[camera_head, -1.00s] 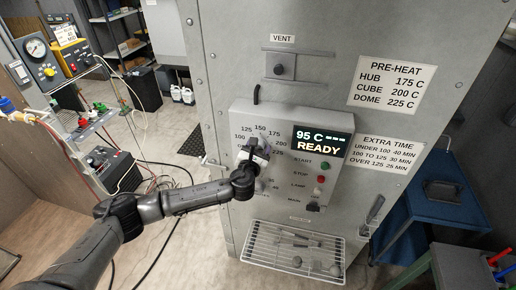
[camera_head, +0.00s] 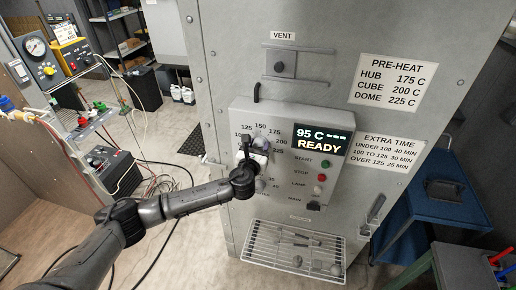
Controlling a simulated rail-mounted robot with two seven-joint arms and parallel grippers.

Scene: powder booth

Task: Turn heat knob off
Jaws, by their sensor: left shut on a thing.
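The heat knob (camera_head: 260,143) sits on the oven's control panel inside a ring of temperature numbers from 100 to 225. My left gripper (camera_head: 257,153) is shut on the knob and hides most of it, along with the lower left of the dial. I cannot read where the knob points. The display (camera_head: 320,143) beside it reads 95 C and READY. My right gripper is out of view.
Start, stop, lamp and main controls (camera_head: 321,178) run down the panel's right side. A second dial (camera_head: 262,186) lies below, partly hidden by my wrist. A wire shelf (camera_head: 250,250) with small parts juts out beneath. A blue cart (camera_head: 440,205) stands right.

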